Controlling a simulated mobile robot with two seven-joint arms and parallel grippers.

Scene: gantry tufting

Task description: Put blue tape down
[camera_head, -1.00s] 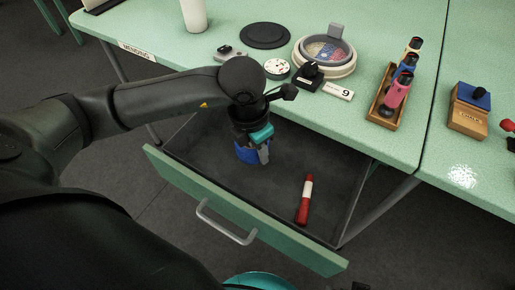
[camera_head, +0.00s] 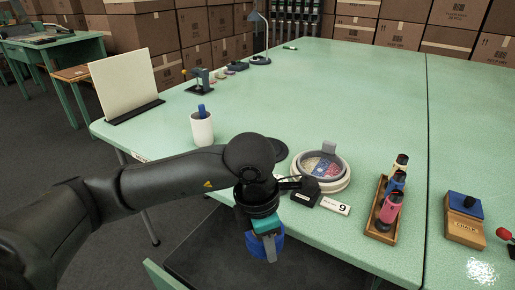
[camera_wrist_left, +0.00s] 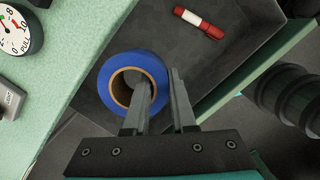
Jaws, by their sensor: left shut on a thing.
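The blue tape (camera_head: 278,240) is a roll with a brown cardboard core, and it also shows in the left wrist view (camera_wrist_left: 112,70). My left gripper (camera_head: 268,248) is shut on the roll's wall. In the left wrist view, one finger of the gripper (camera_wrist_left: 158,82) is inside the core and the other is outside the ring. The roll is held above the open grey drawer (camera_head: 325,268), near the table's front edge. The drawer floor (camera_wrist_left: 225,65) shows below it. My right gripper is not in view.
A red and white stick (camera_wrist_left: 200,22) lies in the drawer. On the green table (camera_head: 330,95) are a white cup (camera_head: 202,130), a round tray (camera_head: 321,168), a number 9 tag (camera_head: 335,206) and a bottle rack (camera_head: 381,228). The table's middle is clear.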

